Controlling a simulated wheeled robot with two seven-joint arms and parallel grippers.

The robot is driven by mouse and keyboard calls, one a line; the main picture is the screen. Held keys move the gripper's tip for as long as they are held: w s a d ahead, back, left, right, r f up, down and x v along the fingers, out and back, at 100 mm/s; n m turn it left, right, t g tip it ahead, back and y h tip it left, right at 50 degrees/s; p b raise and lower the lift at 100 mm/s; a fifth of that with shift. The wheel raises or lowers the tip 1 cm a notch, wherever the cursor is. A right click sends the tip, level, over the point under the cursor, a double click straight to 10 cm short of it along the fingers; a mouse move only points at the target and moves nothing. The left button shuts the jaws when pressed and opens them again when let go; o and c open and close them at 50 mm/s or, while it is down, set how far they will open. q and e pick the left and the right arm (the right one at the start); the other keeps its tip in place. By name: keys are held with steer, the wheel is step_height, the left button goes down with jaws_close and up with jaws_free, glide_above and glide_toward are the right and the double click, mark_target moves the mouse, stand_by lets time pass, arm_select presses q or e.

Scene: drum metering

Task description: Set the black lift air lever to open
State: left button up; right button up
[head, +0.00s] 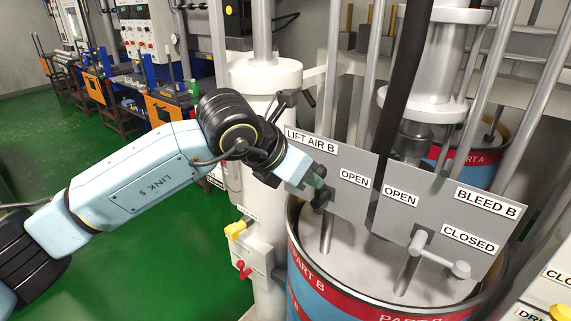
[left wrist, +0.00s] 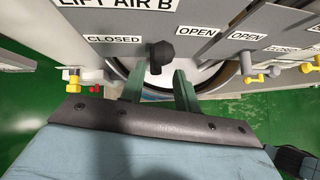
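The black lift air lever (left wrist: 160,54) shows in the left wrist view on the grey panel under the LIFT AIR B label, between the CLOSED label (left wrist: 113,39) and the OPEN label (left wrist: 197,31). In the head view the lever (head: 321,199) is partly hidden by my gripper. My left gripper (head: 320,184) is at the panel. In the left wrist view its two green fingers (left wrist: 159,80) stand apart, with the lever just beyond and between their tips. I cannot tell if they touch it. The lever's exact angle is unclear. My right gripper is not in view.
A grey bleed lever (head: 440,255) sits on the right of the panel (head: 350,207), near BLEED B and CLOSED labels. A drum (head: 300,255) stands below. Yellow (head: 236,229) and red (head: 242,269) valve handles are left.

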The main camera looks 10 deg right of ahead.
arm_select(q)
steer(key=b+v, duration=0.1)
steer(key=v, duration=0.6)
steer(key=shift+a+r, duration=0.15)
steer(key=shift+r, duration=0.05)
steer(key=shift+s+f, duration=0.1)
steer(key=shift+s, duration=0.05)
